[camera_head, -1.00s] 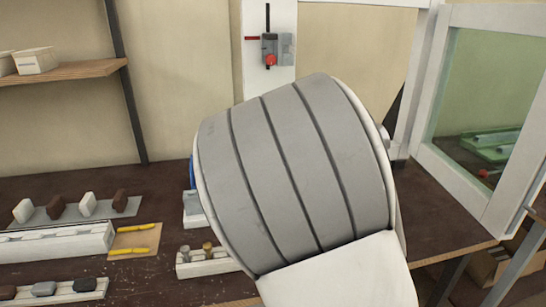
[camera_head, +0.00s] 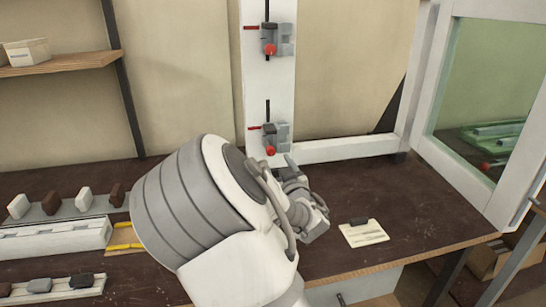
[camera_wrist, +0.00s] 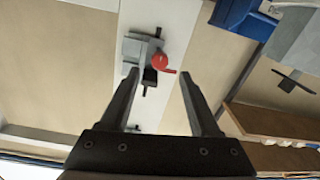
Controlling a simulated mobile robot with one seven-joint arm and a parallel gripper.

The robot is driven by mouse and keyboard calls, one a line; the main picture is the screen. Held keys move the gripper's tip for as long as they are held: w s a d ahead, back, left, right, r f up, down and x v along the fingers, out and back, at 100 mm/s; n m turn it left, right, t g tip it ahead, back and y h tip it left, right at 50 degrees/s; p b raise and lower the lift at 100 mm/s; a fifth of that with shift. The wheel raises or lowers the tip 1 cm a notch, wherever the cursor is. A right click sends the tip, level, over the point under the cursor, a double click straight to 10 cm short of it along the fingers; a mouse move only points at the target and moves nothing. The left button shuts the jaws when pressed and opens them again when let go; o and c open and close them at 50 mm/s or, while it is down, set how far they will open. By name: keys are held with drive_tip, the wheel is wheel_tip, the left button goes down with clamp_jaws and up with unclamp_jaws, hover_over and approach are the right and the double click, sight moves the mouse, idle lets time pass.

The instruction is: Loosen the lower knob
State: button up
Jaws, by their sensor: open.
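Two grey clamps sit one above the other on a white upright post (camera_head: 268,84). The lower clamp (camera_head: 282,133) has a round red lower knob (camera_head: 270,151) at its front. The upper clamp (camera_head: 286,40) has a similar red upper knob (camera_head: 269,49). In the wrist view, my gripper (camera_wrist: 159,75) is open and empty. A clamp with a red knob (camera_wrist: 164,63) shows beyond and between its fingertips, with no clear contact; which clamp this is I cannot tell. In the head view, my wrist is below and right of the lower clamp, and the fingers are hard to make out.
A dark bench (camera_head: 400,200) lies below the post, with a pale plate bearing a dark block (camera_head: 362,232) at right. A glazed frame (camera_head: 480,100) stands on the right. Several small blocks and a white rail (camera_head: 55,240) lie left. A wooden shelf (camera_head: 60,65) is upper left.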

sight(271, 152)
drive_tip(key=shift+x, duration=2.45)
clamp_jaws()
